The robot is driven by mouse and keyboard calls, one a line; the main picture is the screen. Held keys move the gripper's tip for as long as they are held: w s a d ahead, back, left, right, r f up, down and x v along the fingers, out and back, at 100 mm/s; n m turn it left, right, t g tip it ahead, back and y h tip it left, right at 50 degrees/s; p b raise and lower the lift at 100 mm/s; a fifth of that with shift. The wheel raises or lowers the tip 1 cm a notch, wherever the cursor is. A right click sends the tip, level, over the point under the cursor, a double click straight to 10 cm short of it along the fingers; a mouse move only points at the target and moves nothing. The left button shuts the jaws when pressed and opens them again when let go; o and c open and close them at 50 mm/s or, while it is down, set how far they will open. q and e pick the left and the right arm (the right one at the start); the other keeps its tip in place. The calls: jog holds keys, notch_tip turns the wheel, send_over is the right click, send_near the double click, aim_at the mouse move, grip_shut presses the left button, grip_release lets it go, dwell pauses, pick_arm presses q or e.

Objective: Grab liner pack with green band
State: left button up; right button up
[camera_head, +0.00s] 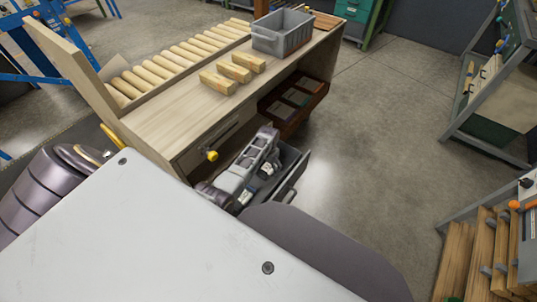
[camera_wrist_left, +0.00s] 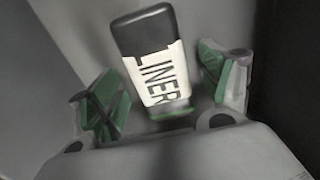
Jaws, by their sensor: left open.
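The liner pack (camera_wrist_left: 150,62) is a dark block with a white label reading LINER and a green band at its near end. In the left wrist view it lies between the two green-padded fingers of my left gripper (camera_wrist_left: 163,80). The fingers are open, with a gap on each side of the pack. In the head view my left gripper (camera_head: 265,165) is down in the open grey drawer (camera_head: 290,178) of the wooden bench. The arm covers much of the drawer's inside there. My right gripper is not in view.
The bench top (camera_head: 175,115) carries several turned wood pieces, loose wood blocks (camera_head: 234,72) and a grey bin (camera_head: 283,32). A rack (camera_head: 495,85) stands at right; the floor between is clear.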

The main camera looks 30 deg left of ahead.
aim_at(269, 167)
pick_arm(q)
jog(key=c, duration=1.1)
jog(key=shift+r, duration=0.1)
jog(key=shift+c, duration=0.2)
jog(key=shift+r, duration=0.35)
jog(key=shift+r+p, duration=0.45)
jog(key=shift+r, duration=0.05)
jog(key=shift+r+p, duration=0.3)
jog(key=shift+r, duration=0.45)
notch_tip(269, 167, up, 4)
jog(key=shift+f+p, duration=0.2)
jog(key=shift+p, duration=0.45)
jog(key=shift+r+p, duration=0.4)
jog(key=shift+r, duration=1.1)
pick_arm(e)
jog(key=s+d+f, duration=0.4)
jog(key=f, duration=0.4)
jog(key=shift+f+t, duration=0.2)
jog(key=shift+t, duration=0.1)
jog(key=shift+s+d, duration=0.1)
